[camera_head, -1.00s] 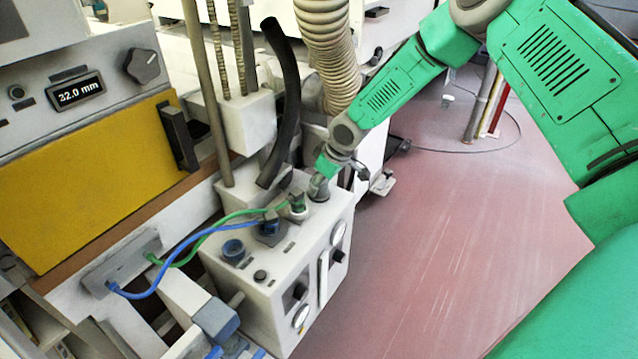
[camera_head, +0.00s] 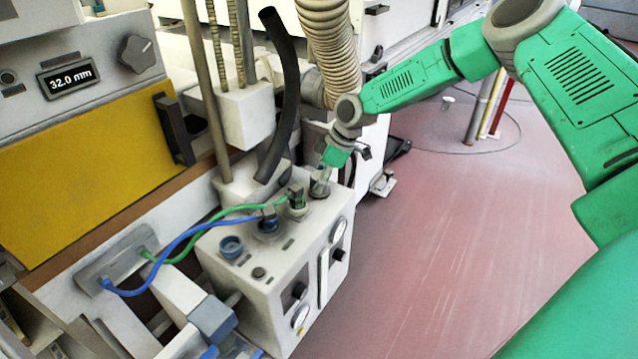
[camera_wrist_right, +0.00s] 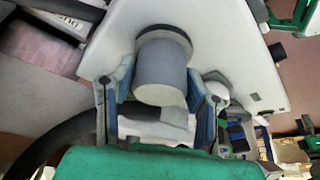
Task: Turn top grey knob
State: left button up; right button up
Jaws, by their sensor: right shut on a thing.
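The top grey knob (camera_head: 320,188) sits on the top face of a white control box (camera_head: 240,295), at its far right corner. My right gripper (camera_head: 322,178) comes down onto it and partly hides it. In the right wrist view the knob (camera_wrist_right: 160,72) is a plain grey cylinder on a dark round base. The right gripper's two blue-padded fingers (camera_wrist_right: 160,88) lie on either side of it, shut on it. My left gripper is not in view.
A green plug (camera_head: 297,200) with its cable stands close beside the knob. A blue cable plug (camera_head: 268,224) and a blue round fitting (camera_head: 231,247) are nearer. A black hose (camera_head: 283,95) rises behind. Red floor (camera_head: 450,250) lies open to the right.

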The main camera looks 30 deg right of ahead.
jog(key=shift+w+r, duration=0.35)
jog(key=shift+d, duration=0.1)
jog(key=o, duration=1.1)
jog(key=shift+c, duration=0.2)
jog(key=shift+o, duration=0.4)
jog(key=shift+s+f, duration=0.1)
jog(key=shift+f, duration=0.05)
jog(key=shift+s, duration=0.1)
jog(key=shift+r, duration=0.2)
jog(key=v, duration=1.1)
jog(key=shift+d, duration=0.25)
